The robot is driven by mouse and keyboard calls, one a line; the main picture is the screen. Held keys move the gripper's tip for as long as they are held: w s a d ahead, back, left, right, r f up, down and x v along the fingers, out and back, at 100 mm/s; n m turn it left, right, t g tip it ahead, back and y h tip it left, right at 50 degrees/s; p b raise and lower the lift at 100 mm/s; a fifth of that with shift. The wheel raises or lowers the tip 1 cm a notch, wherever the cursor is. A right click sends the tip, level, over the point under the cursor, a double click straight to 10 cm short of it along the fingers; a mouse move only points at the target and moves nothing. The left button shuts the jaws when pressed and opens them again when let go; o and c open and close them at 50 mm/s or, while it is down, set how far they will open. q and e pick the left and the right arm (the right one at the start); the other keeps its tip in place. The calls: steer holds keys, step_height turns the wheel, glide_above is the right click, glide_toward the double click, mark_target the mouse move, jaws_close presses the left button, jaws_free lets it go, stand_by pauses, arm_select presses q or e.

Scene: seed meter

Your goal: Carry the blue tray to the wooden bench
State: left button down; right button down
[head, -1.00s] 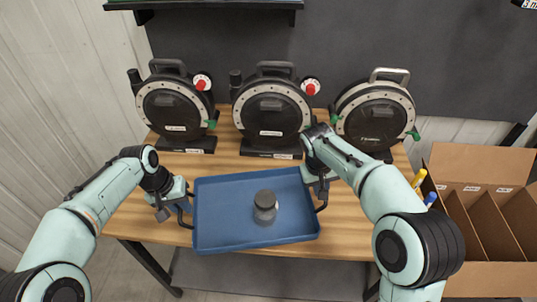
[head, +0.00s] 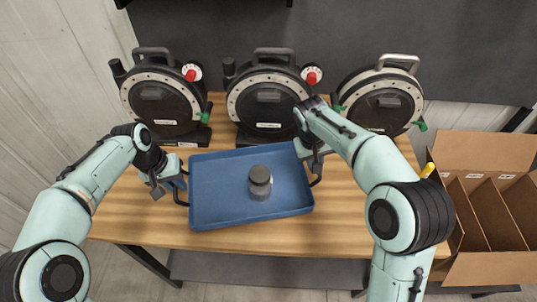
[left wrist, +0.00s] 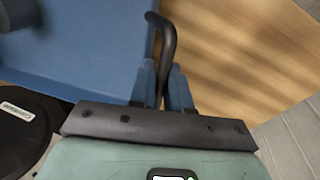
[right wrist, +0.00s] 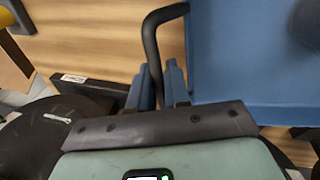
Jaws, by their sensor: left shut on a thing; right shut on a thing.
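The blue tray (head: 215,208) is over the front middle of the wooden bench (head: 345,228), roughly level. I cannot tell whether its underside touches the wood. A dark grey cylinder with a lid (head: 260,182) stands upright in it. My left gripper (head: 172,184) is shut on the tray's left black handle, which shows between the fingers in the left wrist view (left wrist: 166,50). My right gripper (head: 314,163) is shut on the right black handle, also seen in the right wrist view (right wrist: 152,45).
Three round black seed meters (head: 163,102), (head: 268,100), (head: 382,103) stand along the back of the bench, close behind the tray. An open cardboard box with dividers (head: 490,265) is at the right. Bare wood lies in front of the tray.

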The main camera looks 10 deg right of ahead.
arm_select(q)
steer(key=shift+w, duration=0.1)
arm_select(e)
steer(key=shift+w, duration=0.1)
